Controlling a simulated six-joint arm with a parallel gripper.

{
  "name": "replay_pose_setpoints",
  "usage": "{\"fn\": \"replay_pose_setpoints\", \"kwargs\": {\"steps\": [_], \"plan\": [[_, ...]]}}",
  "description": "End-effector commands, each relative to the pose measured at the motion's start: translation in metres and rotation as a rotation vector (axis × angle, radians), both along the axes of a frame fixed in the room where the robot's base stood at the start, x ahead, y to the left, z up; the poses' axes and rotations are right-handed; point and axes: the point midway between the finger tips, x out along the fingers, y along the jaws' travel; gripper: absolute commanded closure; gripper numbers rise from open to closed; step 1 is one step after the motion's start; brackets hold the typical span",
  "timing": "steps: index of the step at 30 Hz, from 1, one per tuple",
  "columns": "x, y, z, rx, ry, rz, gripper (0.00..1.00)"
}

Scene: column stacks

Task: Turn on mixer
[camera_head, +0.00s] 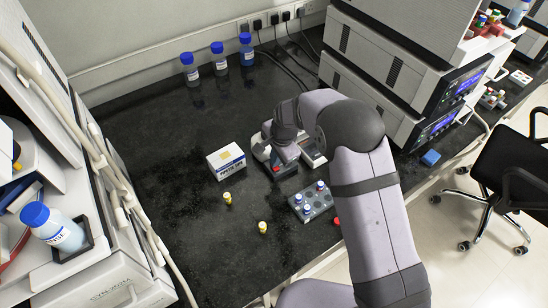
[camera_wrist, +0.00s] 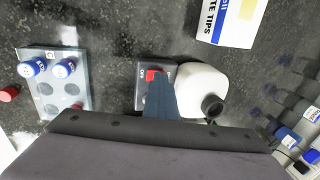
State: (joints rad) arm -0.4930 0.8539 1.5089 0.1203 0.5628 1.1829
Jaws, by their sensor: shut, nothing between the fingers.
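The mixer (camera_wrist: 202,84) has a white rounded body with a black round cup on top and a grey front panel. It also shows in the head view (camera_head: 262,152), partly hidden by my arm. A red switch (camera_wrist: 152,74) sits on the grey panel, with markings beside it. My gripper (camera_wrist: 158,82) is shut and empty, its blue-grey fingers over the panel with the tips right at the red switch. I cannot tell whether they touch it. In the head view the red switch (camera_head: 276,168) is a small spot beside my wrist.
A tip box (camera_head: 226,162) stands left of the mixer. A vial rack (camera_head: 311,203) with blue-capped vials is in front right. Two yellow-capped vials (camera_head: 227,198) (camera_head: 262,227) stand on the black bench. Blue-capped bottles (camera_head: 218,58) stand at the back; instrument stacks (camera_head: 400,80) are at right.

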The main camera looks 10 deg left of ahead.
Motion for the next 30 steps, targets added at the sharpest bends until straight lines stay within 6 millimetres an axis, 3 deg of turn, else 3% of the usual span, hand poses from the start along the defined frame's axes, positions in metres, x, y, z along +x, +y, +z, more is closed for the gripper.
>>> {"fn": "replay_pose_setpoints", "kwargs": {"steps": [4,20,30], "plan": [[-0.009,-0.007,-0.005,-0.008,0.014,0.0,1.0],[-0.009,-0.009,-0.001,-0.006,0.01,0.0,1.0],[-0.014,-0.013,0.035,-0.005,0.008,-0.001,1.0]]}}
